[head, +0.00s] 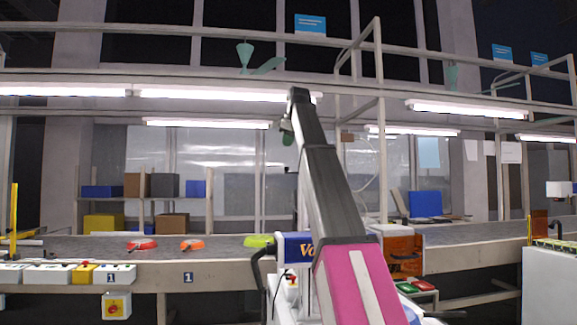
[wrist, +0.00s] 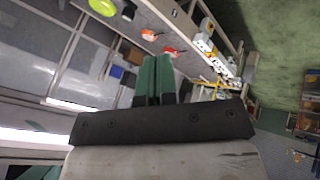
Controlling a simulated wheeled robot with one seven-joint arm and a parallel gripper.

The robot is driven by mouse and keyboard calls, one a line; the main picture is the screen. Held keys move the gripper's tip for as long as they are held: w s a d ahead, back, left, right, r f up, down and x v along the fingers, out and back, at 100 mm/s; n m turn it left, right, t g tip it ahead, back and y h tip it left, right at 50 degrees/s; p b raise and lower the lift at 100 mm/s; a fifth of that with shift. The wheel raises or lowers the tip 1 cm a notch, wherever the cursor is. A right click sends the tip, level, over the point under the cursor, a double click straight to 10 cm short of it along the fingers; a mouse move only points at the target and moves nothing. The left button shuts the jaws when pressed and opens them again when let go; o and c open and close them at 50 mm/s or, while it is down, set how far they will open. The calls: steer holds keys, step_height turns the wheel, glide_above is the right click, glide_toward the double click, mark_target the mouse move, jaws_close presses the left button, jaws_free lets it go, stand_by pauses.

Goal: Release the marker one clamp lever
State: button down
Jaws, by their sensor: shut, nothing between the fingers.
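A blue marker plate reading 1 (head: 187,278) is on the front face of the conveyor, left of centre. The clamp lever is too small to make out for certain. My gripper (head: 287,134) is raised high above the conveyor, partly hidden behind my arm in the head view. In the wrist view its green fingers (wrist: 157,58) are together and empty, well apart from the marker and boxes.
Red (head: 142,244), orange (head: 192,244) and lime (head: 259,241) round items lie on the conveyor belt (head: 225,243). A blue-fronted machine (head: 297,247) and an orange one (head: 402,243) stand right of them. Shelves with boxes stand behind. Lamps and rails hang overhead.

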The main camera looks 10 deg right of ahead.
steer(key=w+d+r+x, duration=0.1)
steer(key=w+x, duration=0.1)
steer(key=x, duration=1)
steer(key=shift+w+d, duration=0.2)
steer(key=shift+d, duration=0.35)
steer(key=shift+w+a+r, duration=0.1)
steer(key=shift+r, duration=0.05)
